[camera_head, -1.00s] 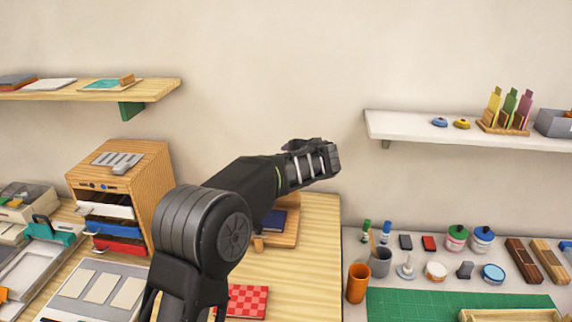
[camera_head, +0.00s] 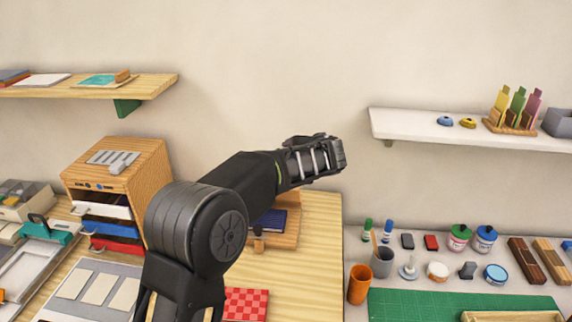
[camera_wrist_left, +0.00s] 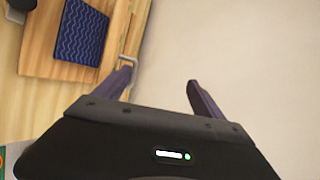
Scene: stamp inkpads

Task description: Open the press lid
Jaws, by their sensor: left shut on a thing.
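The press is a light wooden base (camera_head: 288,240) with a dark blue patterned pad (camera_head: 268,222) on it, behind my left arm. In the left wrist view the blue pad (camera_wrist_left: 82,32) lies on its board at upper left. A pale metal handle (camera_wrist_left: 127,62) on a wooden edge meets the tip of one finger there. My left gripper (camera_head: 335,157) is above and beyond the press in the head view. My arm hides much of the lid. My right gripper is out of view.
A wooden drawer cabinet (camera_head: 140,185) stands left of my arm. A red checked block (camera_head: 246,303) lies near the table front. A white shelf (camera_head: 420,128) hangs at right, above a table with an orange cup (camera_head: 359,284), bottles and a green mat (camera_head: 410,303).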

